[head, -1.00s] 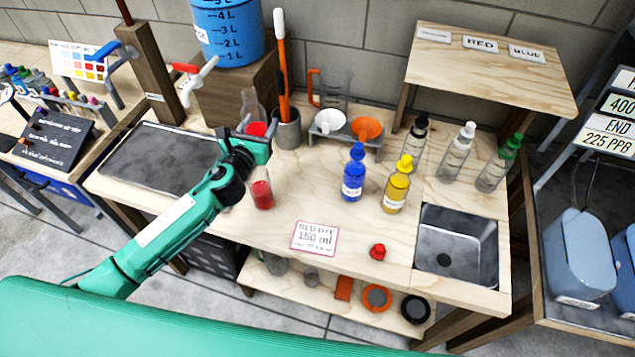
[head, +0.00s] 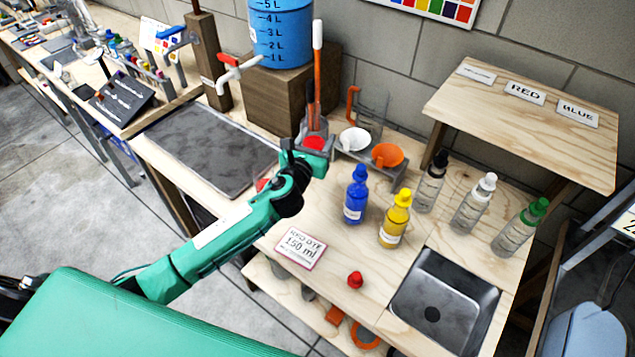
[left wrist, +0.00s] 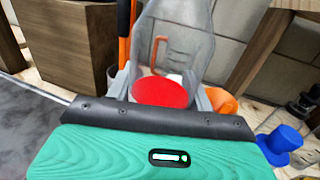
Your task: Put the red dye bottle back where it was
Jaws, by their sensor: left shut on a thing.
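My left gripper (head: 308,158) is shut on a clear bottle with red liquid in it (head: 313,142), held beside the orange-handled tool's grey holder. The left wrist view shows its clear wall and red liquid (left wrist: 165,92) just beyond my gripper; its top is cut off there. A second red vessel (head: 262,184) stands on the bench, mostly hidden behind my arm. A loose red cap (head: 355,280) lies near the bench's front. A "RED" label (head: 524,93) is on the raised wooden shelf (head: 470,104), which holds no bottle. My right gripper is not in view.
Blue (head: 355,197) and yellow (head: 396,220) bottles stand mid-bench, with clear bottles having black, white (head: 473,205) and green caps to the right. A sink (head: 445,300) is at front right. Funnels (head: 387,155) stand behind. A card (head: 300,248) lies at the front.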

